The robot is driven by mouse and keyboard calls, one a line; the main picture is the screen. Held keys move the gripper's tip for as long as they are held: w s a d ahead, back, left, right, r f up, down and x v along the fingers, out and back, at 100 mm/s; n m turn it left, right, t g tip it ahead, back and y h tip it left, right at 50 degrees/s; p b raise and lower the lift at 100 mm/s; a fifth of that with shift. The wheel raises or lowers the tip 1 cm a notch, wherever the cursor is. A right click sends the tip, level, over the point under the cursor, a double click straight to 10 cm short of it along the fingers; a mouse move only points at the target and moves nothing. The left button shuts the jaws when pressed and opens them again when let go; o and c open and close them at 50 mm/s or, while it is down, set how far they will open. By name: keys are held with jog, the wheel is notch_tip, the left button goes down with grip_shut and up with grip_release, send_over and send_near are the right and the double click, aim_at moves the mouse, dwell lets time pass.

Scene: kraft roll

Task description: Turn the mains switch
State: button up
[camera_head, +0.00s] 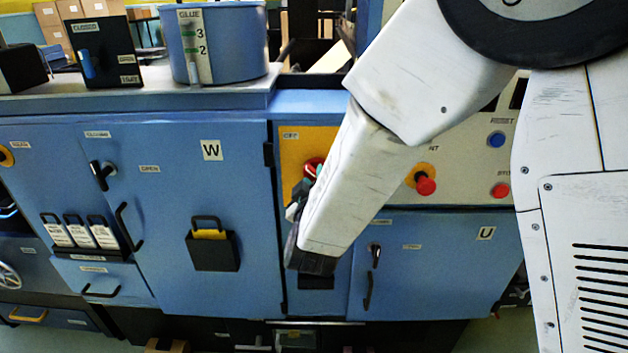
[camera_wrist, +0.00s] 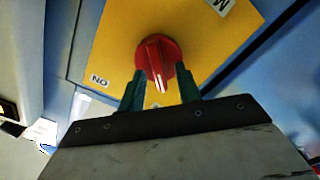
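The mains switch is a red rotary knob (camera_wrist: 158,62) with a raised grip bar and a white pointer line, set on a yellow plate (camera_wrist: 112,43). In the head view the knob (camera_head: 313,166) shows partly, behind my gripper. My gripper (camera_wrist: 161,80) has its two dark green fingers apart, one on each side of the grip bar. Gaps show between bar and fingers, so it is open and not clamped. I cannot tell how deep the fingertips reach. An "ON" label (camera_wrist: 99,81) sits at the plate's lower left; another label (camera_wrist: 219,6) is partly cut off.
A red push button on a yellow collar (camera_head: 426,186), a blue button (camera_head: 496,140) and another red button (camera_head: 500,190) are to the right. Door W (camera_head: 200,250) and door U (camera_head: 440,270) have protruding handles. A blue glue pot (camera_head: 235,45) stands above.

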jog(key=s, duration=0.8)
jog(key=shift+a, duration=0.15)
jog(key=shift+w, duration=0.1)
